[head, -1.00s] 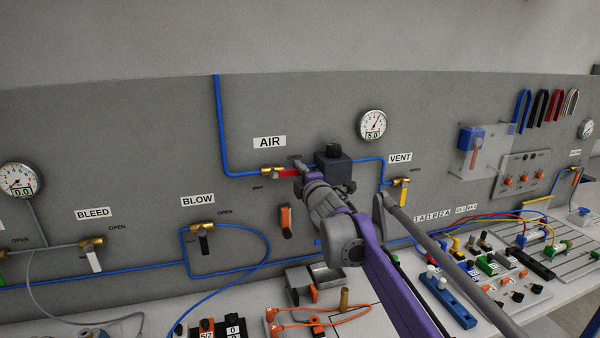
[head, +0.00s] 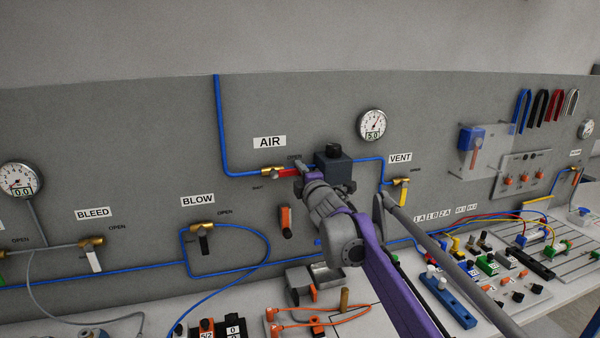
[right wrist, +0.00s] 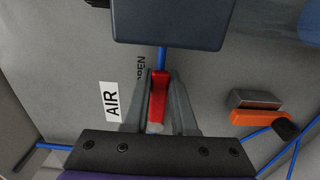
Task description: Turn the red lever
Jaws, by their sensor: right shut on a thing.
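The red lever (head: 287,173) belongs to the brass valve (head: 270,173) under the AIR label (head: 269,142). It lies about level, pointing right from the valve, in line with the blue tube. In the right wrist view the red lever (right wrist: 159,97) stands between the two fingers of my right gripper (right wrist: 161,80), which is shut on it. In the head view my right gripper (head: 300,178) is at the lever's right end and partly hides it. My left gripper is not in view.
A dark regulator block (head: 332,165) sits just right of my right gripper. An orange lever (head: 286,221) is below it on the panel. The VENT valve with a yellow lever (head: 402,192) is to the right. A bench with fittings (head: 345,305) lies below.

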